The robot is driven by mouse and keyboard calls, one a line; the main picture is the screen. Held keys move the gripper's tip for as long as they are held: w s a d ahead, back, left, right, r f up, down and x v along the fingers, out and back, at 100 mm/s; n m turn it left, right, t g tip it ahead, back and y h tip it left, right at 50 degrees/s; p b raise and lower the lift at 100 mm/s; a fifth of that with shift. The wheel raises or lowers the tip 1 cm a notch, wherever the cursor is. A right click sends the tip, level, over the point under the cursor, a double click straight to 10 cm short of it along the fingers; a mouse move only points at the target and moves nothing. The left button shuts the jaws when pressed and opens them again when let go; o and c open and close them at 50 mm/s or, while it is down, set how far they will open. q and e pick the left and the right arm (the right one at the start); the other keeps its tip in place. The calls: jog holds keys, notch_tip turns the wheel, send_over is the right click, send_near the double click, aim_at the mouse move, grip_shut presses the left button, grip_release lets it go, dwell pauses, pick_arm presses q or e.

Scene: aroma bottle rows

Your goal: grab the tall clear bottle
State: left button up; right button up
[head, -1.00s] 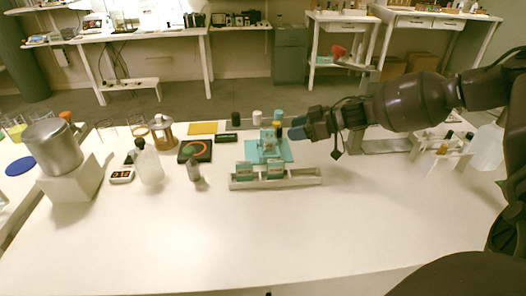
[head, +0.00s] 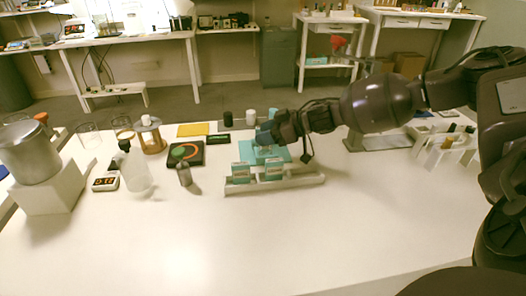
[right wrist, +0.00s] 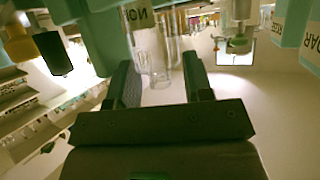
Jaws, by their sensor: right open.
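A clear glass bottle (right wrist: 155,66) with a pale label shows in the right wrist view, between and just beyond the fingertips of my right gripper (right wrist: 159,72). The fingers are open, one on each side of it, with a gap showing on the right side. In the head view my right gripper (head: 269,136) is over the teal stand (head: 246,152) and hides most of what is there, including the bottle. My left gripper is not in view.
A white rack (head: 300,181) with teal-labelled boxes (head: 273,170) stands in front of the stand. A grey bottle (head: 184,174), a black pad (head: 180,160) and a dark-capped bottle (head: 135,170) are to the left. The front of the table is clear.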

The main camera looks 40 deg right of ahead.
jog(key=shift+r, duration=0.1)
jog(key=c, duration=0.8)
jog(key=shift+c, duration=0.2)
